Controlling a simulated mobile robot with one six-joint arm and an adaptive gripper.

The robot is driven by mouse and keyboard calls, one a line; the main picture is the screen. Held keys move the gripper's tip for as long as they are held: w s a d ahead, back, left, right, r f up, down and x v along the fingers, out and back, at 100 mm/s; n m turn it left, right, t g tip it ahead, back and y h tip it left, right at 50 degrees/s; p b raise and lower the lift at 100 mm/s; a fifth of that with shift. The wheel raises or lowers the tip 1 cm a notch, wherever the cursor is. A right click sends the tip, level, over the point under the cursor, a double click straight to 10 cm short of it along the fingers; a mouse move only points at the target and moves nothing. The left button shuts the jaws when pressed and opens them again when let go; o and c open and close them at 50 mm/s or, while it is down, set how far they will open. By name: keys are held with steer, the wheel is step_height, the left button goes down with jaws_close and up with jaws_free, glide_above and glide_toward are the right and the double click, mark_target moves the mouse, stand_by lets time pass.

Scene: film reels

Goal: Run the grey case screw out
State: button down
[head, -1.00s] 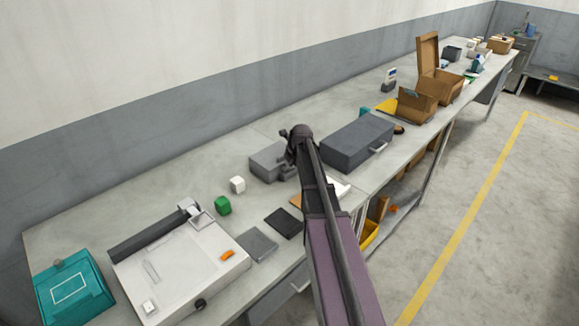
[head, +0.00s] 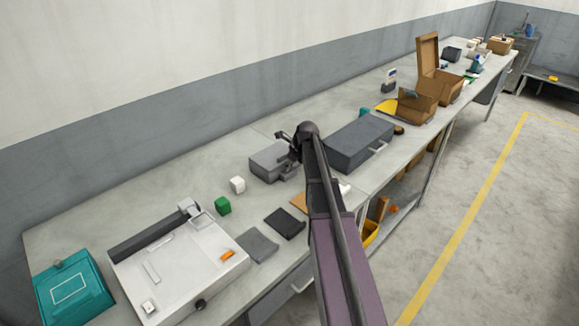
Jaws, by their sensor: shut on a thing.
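The small grey case (head: 268,160) sits on the bench at mid-picture, left of my wrist. My gripper (head: 291,160) is at the right side of this case, mostly hidden by my own wrist and arm. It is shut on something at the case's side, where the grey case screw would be. The screw itself is too small and too covered to make out. A larger dark grey box (head: 350,148) with a light handle stands just right of my wrist.
A teal case (head: 72,293) is at the far left. Cardboard boxes (head: 415,105) stand farther along. The bench (head: 190,185) is bare behind the cubes.

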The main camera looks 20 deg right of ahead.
steer(key=c, duration=0.8)
jaws_free()
steer(key=shift+o, duration=1.4)
steer(key=shift+s+d+f+y+b, duration=0.1)
steer(key=shift+s+d+y+b, duration=0.25)
steer(key=shift+s, duration=0.3)
steer(key=s+t, duration=0.1)
steer(key=s+d+t+y+b, duration=0.1)
steer(key=s, duration=0.1)
steer(key=s+d+y+b, duration=0.1)
steer(key=shift+s+d+r+t, duration=0.25)
steer(key=shift+s+r+t, duration=0.05)
steer(key=shift+r+t, duration=0.1)
steer(key=s+d+r+t+b, duration=0.1)
steer(key=s+d+r+t+y, duration=0.1)
steer(key=s, duration=0.1)
steer(key=s+d+r+t+b, duration=0.1)
steer(key=s+t, duration=0.1)
steer(key=shift+s+d+r+y+b, duration=0.15)
steer(key=shift+s+d+y+b, duration=0.05)
steer(key=shift+d+y+b, duration=0.15)
steer(key=shift+s+d+r+t, duration=0.2)
steer(key=shift+s+r+t, duration=0.05)
steer(key=shift+r+t, duration=0.15)
